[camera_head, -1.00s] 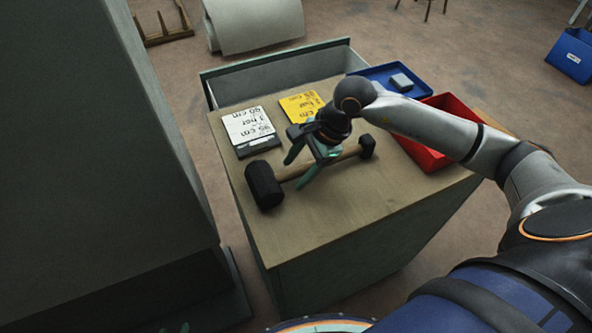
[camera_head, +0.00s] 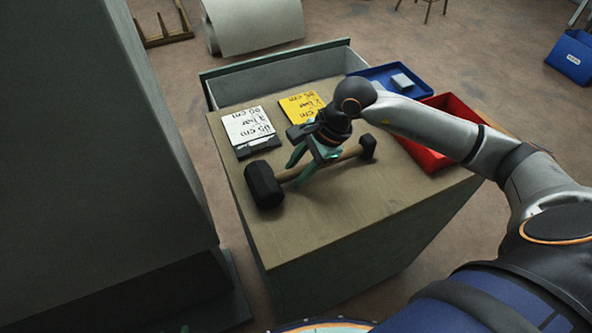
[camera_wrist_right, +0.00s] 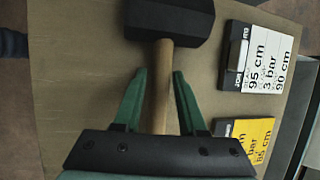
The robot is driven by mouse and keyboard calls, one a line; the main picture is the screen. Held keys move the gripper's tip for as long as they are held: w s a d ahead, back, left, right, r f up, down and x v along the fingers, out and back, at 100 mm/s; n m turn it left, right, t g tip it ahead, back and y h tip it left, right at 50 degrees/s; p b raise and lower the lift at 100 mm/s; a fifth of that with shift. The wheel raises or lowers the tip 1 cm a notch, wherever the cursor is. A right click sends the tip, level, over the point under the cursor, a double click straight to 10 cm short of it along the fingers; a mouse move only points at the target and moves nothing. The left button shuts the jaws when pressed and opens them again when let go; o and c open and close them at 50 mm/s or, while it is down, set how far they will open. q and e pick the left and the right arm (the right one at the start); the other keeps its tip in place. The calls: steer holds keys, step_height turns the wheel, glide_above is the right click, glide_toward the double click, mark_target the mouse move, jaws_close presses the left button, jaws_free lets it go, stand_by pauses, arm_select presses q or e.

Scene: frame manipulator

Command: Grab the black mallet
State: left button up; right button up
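The black mallet (camera_head: 264,186) lies on the cabinet top, its black head at the left and its wooden handle running right to a black end. In the right wrist view the mallet head (camera_wrist_right: 168,18) is at the top, with the handle below it. My right gripper (camera_head: 299,172) is over the handle near the head. In the wrist view the green fingers of the right gripper (camera_wrist_right: 160,75) stand on either side of the handle, with narrow gaps.
A white card (camera_head: 248,126) and a yellow card (camera_head: 300,106) lie behind the mallet. A red bin (camera_head: 425,158) and a blue tray (camera_head: 420,87) stand to the right. A tall grey block (camera_head: 90,140) rises at the left. The cabinet's front top is clear.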

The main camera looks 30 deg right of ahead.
jaws_close()
stand_by(1.0)
